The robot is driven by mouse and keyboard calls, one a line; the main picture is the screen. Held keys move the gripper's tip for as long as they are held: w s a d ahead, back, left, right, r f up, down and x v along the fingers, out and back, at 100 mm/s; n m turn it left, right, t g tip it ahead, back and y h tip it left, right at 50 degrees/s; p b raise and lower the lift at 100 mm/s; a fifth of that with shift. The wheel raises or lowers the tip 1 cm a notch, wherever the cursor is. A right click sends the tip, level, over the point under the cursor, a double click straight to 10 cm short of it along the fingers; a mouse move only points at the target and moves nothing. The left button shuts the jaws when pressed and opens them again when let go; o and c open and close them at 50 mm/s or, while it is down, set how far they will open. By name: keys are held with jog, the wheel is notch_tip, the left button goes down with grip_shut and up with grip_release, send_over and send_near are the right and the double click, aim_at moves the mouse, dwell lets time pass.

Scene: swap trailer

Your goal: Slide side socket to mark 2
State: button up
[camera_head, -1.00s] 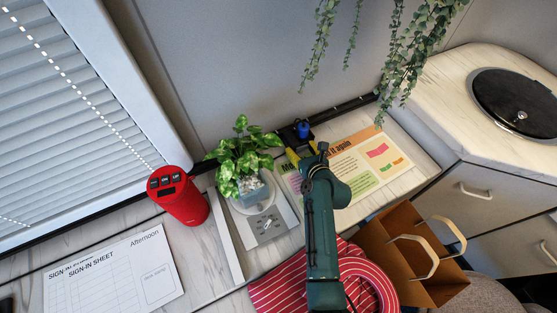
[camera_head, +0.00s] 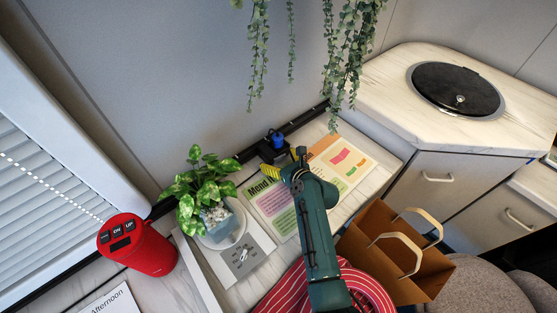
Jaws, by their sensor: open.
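The side socket (camera_head: 270,153) looks to be the small black block with a blue plug (camera_head: 276,138) on top. It sits at the dark rail (camera_head: 300,122) along the foot of the back wall. I cannot make out mark 2 or any other mark on the rail. My gripper (camera_head: 282,161) is open, its yellow fingers apart, just in front of the socket. The arm hides part of it, and I cannot tell whether the fingers touch the block.
A red cylinder (camera_head: 150,255) is farther left. A paper bag (camera_head: 372,240) is at right; vines (camera_head: 345,60) hang above.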

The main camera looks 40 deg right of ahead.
jog(key=v, duration=1.2)
